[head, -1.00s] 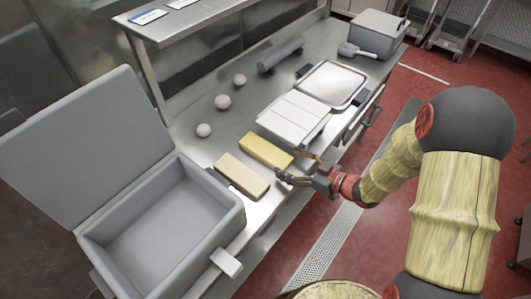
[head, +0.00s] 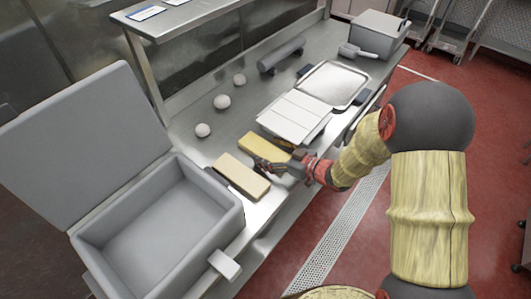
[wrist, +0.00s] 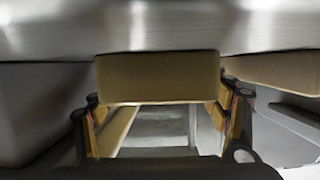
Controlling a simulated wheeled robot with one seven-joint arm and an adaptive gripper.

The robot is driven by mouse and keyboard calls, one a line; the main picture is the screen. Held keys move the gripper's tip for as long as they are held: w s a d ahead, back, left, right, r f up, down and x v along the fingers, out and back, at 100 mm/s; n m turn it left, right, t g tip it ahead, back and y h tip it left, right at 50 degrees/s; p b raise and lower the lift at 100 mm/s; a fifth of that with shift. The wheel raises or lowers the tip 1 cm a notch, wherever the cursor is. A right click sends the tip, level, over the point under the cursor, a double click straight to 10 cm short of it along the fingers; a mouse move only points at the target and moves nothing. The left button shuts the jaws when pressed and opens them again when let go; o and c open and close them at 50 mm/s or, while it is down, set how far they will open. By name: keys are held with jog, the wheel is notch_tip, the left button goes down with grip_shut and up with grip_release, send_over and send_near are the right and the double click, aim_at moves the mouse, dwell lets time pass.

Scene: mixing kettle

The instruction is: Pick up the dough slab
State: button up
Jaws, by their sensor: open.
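The dough slab, a pale beige block (head: 242,177), lies flat on the steel counter beside the grey kettle. A yellower slab (head: 265,147) lies just behind it. My gripper (head: 266,164) is low at the right-hand side of the beige slab, near the gap to the yellow slab. In the wrist view, my open gripper (wrist: 160,95) has a finger on each side of the picture, with a beige block (wrist: 158,77) centred between and ahead of them. Whether the fingers touch it I cannot tell. Part of another slab (wrist: 275,72) shows at the right there.
The open grey kettle (head: 228,230), lid raised, stands at the left. Several white dough balls (head: 222,102) lie behind the slabs. A white box-like item (head: 295,120) and a metal tray (head: 333,85) are farther along the counter. A shelf (head: 195,14) overhangs the back.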

jog(key=shift+c, duration=0.6)
jog(key=c, duration=1.5)
jog(key=shift+a+r, duration=0.1)
jog(key=shift+r, duration=0.1)
jog(key=shift+c, duration=0.4)
